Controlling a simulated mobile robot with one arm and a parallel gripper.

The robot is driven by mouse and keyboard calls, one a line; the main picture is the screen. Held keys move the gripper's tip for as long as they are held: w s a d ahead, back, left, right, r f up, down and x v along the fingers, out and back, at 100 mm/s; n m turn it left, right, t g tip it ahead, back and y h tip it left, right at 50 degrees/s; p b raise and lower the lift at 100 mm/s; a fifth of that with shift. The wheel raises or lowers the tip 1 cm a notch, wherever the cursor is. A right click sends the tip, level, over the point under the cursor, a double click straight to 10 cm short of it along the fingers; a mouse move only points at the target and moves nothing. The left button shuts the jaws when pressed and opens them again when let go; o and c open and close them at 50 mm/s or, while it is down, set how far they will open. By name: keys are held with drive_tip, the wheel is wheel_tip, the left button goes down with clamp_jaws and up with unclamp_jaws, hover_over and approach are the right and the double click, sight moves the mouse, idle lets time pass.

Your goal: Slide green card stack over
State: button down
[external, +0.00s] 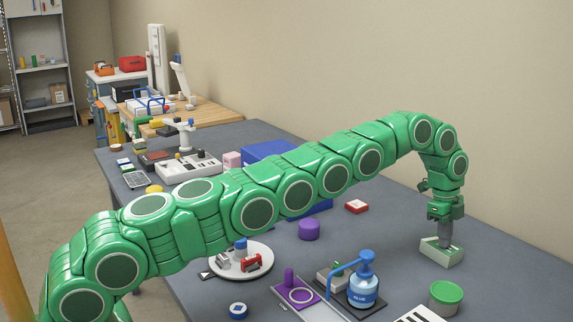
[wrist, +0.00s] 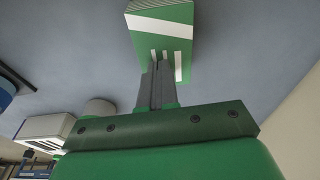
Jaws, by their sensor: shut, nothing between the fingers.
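The green card stack (external: 434,254) is a small block on the grey table at the right, pale on its side in the external view. In the wrist view the stack (wrist: 178,22) shows a green face with white stripes. My gripper (external: 445,243) points down at the stack, its fingers shut and empty. In the wrist view the fingertips (wrist: 160,66) overlap the stack's near edge. I cannot tell whether they touch it. The fingers hide part of the stack.
A green-lidded tub (external: 446,298) and a striped sheet (external: 420,314) lie nearer the front. A blue pump bottle (external: 364,288) stands left of them. A red-and-white box (external: 356,206) and a purple cylinder (external: 309,230) lie further left. The table around the stack is mostly clear.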

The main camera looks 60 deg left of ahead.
drive_tip(key=shift+s+f, duration=0.1)
drive_tip(key=shift+f, duration=0.4)
drive_tip(key=shift+a, duration=0.2)
drive_tip(key=a, duration=1.4)
drive_tip(key=a+f, duration=0.1)
drive_tip(key=a, duration=0.6)
drive_tip(key=shift+s, duration=0.3)
drive_tip(key=shift+w+r, duration=0.1)
drive_tip(key=shift+r, duration=0.55)
drive_tip(key=shift+w+d+r, duration=0.1)
drive_tip(key=shift+d, duration=0.15)
